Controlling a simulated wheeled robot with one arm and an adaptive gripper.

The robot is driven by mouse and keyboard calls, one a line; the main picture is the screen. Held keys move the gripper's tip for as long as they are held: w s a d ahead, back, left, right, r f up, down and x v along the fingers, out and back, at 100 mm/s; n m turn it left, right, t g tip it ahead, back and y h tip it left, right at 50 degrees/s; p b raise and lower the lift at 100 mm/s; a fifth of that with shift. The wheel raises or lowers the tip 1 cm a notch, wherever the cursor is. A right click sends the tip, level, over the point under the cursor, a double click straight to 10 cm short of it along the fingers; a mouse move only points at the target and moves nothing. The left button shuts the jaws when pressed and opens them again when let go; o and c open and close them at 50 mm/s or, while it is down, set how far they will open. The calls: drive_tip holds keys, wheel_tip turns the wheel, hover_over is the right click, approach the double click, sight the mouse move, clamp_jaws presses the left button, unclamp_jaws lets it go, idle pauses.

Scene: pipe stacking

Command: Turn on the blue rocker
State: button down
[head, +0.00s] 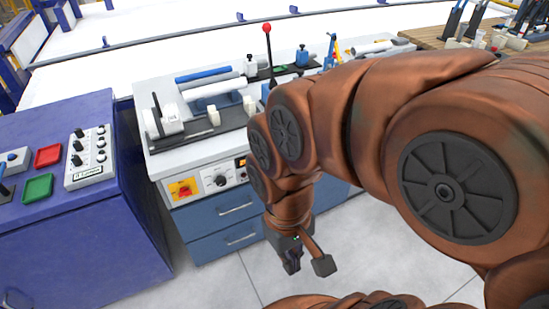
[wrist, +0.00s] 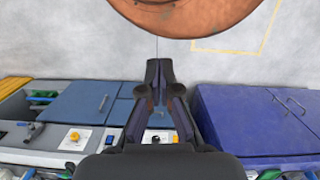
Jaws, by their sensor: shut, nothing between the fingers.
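A small white box with a blue control (head: 12,158) sits on top of the dark blue cabinet at the far left of the head view. It looks like the blue rocker, but it is too small to tell its on or off position. A second small blue part (head: 302,57) stands at the back of the workbench; I cannot tell what it is. My gripper (head: 292,265) hangs low in front of the bench drawers, well right of the cabinet and apart from both blue parts. In the wrist view, its fingers (wrist: 159,70) are together with nothing between them.
The dark blue cabinet (head: 80,245) also carries a red pad (head: 48,156), a green pad (head: 38,188) and a knob panel (head: 90,157). The bench front has a red switch on a yellow plate (head: 184,189). A red-ball lever (head: 267,28) stands upright. Floor is clear below.

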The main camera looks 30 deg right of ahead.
drive_tip(key=w+d+f+t+b, duration=0.4)
drive_tip(key=w+f+b, duration=0.6)
drive_tip(key=w+d+f+t+b, duration=0.4)
drive_tip(key=w+d+f+b, duration=0.1)
drive_tip(key=w+f+b, duration=0.55)
drive_tip(key=w+d+f+t+b, duration=0.3)
drive_tip(key=w+d+f+b, duration=0.1)
drive_tip(key=w+f+b, duration=0.65)
drive_tip(key=w+d+f+m+t+h+b, duration=0.1)
drive_tip(key=w+d+f+t+b, duration=0.1)
drive_tip(key=d+t+b, duration=0.9)
drive_tip(key=w+d+b, duration=0.1)
drive_tip(key=d+b, duration=0.2)
drive_tip(key=b, duration=0.4)
drive_tip(key=shift+w+h, duration=0.15)
drive_tip(key=shift+h, duration=0.25)
drive_tip(key=shift+w, duration=0.1)
drive_tip(key=p+x, duration=0.5)
drive_tip(key=x, duration=0.8)
drive_tip(key=shift+w, duration=0.4)
